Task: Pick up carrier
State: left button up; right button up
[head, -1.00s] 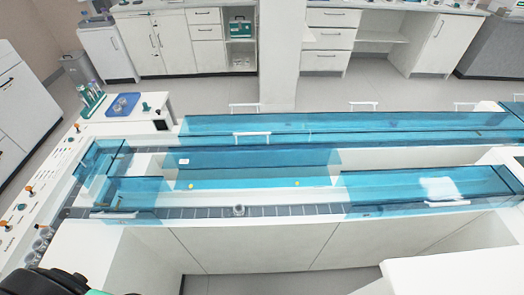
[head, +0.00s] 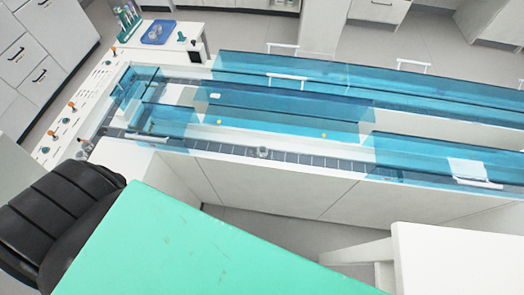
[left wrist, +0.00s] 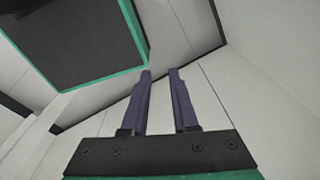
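A small round grey piece (head: 263,152), which looks like the carrier, sits on the dark segmented track (head: 225,148) along the near side of the tube track machine. It is too small to tell whether it holds a tube. My left gripper (left wrist: 160,72) shows in the left wrist view, with two purple fingers apart and nothing between them. Pale panels lie beyond its fingertips, and no carrier is visible there. In the head view my left arm's black and green parts fill the lower left, and its fingers are hidden. My right gripper is in neither view.
Blue clear covers (head: 310,112) with white handles stand over parts of the track; the stretch around the grey piece is uncovered. A rack of tubes (head: 127,22) and a blue tray (head: 158,32) stand at the far left. A white surface (head: 460,255) juts in at lower right.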

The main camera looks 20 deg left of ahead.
pick_arm(q)
jog(key=o, duration=0.3)
jog(key=shift+a, duration=0.1)
jog(key=o, duration=0.5)
jog(key=shift+w, duration=0.6)
jog(key=shift+o, duration=0.5)
jog(key=w+d+r+b, duration=0.1)
jog(key=w+r+b, duration=0.1)
jog(key=w, duration=0.6)
jog(key=shift+d+r+t, duration=0.25)
jog(key=shift+r+t, duration=0.05)
jog(key=shift+t, duration=0.1)
notch_tip(320, 180, up, 33)
jog(key=m+t+h+b, duration=0.1)
jog(key=m+h+b, duration=0.3)
jog(key=m, duration=0.6)
send_over(260, 148)
jog(key=s, duration=0.4)
jog(key=w+a+r, duration=0.1)
jog(key=a+r, duration=0.2)
jog(key=a, duration=0.2)
jog(key=shift+g, duration=0.4)
jog(key=x, duration=0.4)
jog(key=p+x, duration=0.1)
jog(key=x, duration=0.9)
jog(key=shift+s+d+f, duration=0.1)
jog(key=shift+d, duration=0.3)
jog(key=c, duration=1.1)
